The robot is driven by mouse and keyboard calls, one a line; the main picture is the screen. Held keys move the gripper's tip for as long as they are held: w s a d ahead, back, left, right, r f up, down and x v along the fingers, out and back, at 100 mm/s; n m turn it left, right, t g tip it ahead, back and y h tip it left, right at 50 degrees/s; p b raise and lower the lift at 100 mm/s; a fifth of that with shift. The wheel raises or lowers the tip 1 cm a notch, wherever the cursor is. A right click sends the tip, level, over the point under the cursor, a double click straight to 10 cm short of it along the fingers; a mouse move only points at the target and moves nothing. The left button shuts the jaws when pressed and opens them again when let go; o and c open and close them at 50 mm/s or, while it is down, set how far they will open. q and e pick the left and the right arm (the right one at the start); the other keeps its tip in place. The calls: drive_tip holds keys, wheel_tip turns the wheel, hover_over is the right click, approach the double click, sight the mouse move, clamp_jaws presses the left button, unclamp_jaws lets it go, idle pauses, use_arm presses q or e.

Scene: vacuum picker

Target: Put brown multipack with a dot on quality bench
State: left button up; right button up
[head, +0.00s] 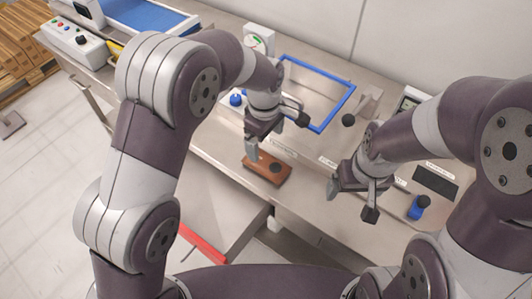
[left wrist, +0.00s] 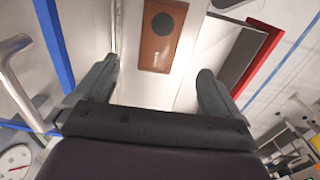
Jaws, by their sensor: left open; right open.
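The brown multipack (head: 267,169) lies flat near the front edge of the metal bench, with a dark round dot on its top. It also shows in the left wrist view (left wrist: 157,53), ahead of and between the fingers. My left gripper (head: 278,134) is open and empty, just above and behind the multipack in the head view; its fingers show apart in the left wrist view (left wrist: 160,88). My right gripper (head: 352,203) is open and empty, to the right of the multipack over the bench front. I cannot tell which bench area is the quality bench.
A blue square frame (head: 351,98) is on the bench behind the grippers. A blue knob (head: 236,99), a blue-topped item (head: 418,207) and a black pad (head: 435,182) stand around. A red-edged surface (head: 203,243) is below the bench front. A control box (head: 75,38) stands at far left.

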use_arm(q)
drive_tip(key=s+a+r+m+t, duration=0.1)
drive_tip(key=s+a+r+m, duration=0.1)
drive_tip(key=s+a+m, duration=0.9)
drive_tip(key=s+a, duration=0.4)
drive_tip(key=a, duration=0.3)
